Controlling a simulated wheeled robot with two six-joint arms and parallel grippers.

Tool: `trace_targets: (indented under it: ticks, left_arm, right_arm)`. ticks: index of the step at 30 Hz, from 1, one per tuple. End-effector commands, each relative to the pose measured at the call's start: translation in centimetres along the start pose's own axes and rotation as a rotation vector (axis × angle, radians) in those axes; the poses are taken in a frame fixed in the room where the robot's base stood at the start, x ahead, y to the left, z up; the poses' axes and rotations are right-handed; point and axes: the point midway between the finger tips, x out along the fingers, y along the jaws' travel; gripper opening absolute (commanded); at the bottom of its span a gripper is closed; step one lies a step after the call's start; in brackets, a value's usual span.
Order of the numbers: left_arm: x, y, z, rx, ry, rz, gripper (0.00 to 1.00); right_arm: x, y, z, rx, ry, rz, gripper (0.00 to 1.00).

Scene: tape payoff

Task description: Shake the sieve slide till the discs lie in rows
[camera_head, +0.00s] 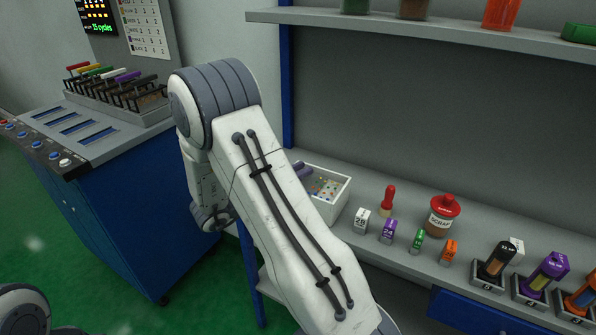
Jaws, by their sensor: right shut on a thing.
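A white open box (342,197) with small coloured discs (324,184) in it, seemingly the sieve slide, sits at the left end of the grey workbench. The discs look scattered, but they are too small to tell whether they form rows. My right arm crosses the middle of the view and hides the box's left part. A bit of my right gripper (302,170) shows at the box's left edge, shut on it; its fingertips are mostly hidden. My left gripper is out of view; only a part of my left arm shows at the bottom left.
The bench (395,255) holds a red-handled tool (387,200), a red-lidded scrap jar (442,215), several numbered blocks and several tubes in holders at right. A shelf (420,35) hangs above. A blue cabinet (125,225) with several coloured handles stands left. Green floor lies between.

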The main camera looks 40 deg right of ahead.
Motion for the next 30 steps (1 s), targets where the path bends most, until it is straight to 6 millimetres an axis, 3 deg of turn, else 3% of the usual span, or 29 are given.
trace_targets:
  ticks: [24,30]
  left_arm:
    - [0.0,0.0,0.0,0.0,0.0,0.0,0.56]
    - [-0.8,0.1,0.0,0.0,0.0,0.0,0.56]
  right_arm:
    - [-0.1,0.0,0.1,-0.002,-0.001,-0.001,0.0]
    - [1.0,1.2,-0.1,-0.007,-0.002,0.006,0.0]
